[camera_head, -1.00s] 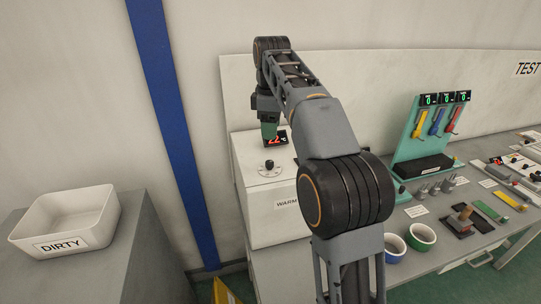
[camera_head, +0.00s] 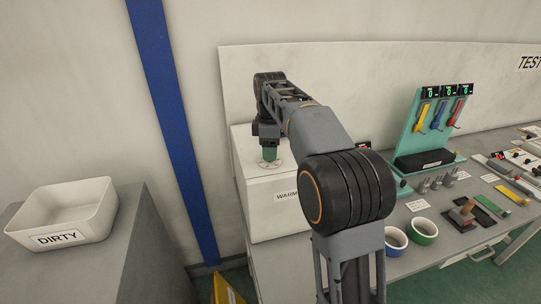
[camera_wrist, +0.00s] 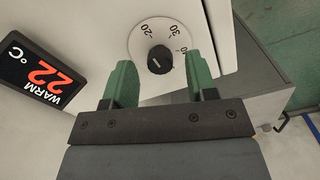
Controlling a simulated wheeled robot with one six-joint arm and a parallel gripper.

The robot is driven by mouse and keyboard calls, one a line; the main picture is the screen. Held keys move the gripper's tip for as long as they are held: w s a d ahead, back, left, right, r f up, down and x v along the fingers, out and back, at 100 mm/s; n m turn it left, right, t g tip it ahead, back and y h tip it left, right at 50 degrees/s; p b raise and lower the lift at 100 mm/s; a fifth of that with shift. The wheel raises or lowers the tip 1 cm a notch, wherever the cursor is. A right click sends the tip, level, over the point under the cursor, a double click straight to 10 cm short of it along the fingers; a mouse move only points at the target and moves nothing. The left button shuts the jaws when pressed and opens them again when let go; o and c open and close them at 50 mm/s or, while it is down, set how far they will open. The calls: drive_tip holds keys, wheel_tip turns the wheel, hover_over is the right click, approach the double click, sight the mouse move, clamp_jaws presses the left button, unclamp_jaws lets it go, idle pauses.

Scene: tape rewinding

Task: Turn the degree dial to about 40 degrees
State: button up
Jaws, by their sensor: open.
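The degree dial is a round black knob (camera_wrist: 160,58) on a white scale plate (camera_wrist: 158,37) with printed numbers; 20 and 30 are readable in the wrist view. A faint light mark shows on the knob, but I cannot read its exact setting. My gripper (camera_wrist: 159,68) is open, its green fingers on either side of the knob with a gap on each side. In the head view, my gripper (camera_head: 270,153) hangs over the scale plate (camera_head: 269,164) on top of the white box (camera_head: 275,205), and hides the knob.
At left, a white DIRTY bin (camera_head: 65,212) stands on a grey cabinet. A wall panel rises behind the box.

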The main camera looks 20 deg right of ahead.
drive_tip(key=shift+f, duration=0.9)
drive_tip(key=shift+c, duration=0.2)
drive_tip(key=c, duration=0.9)
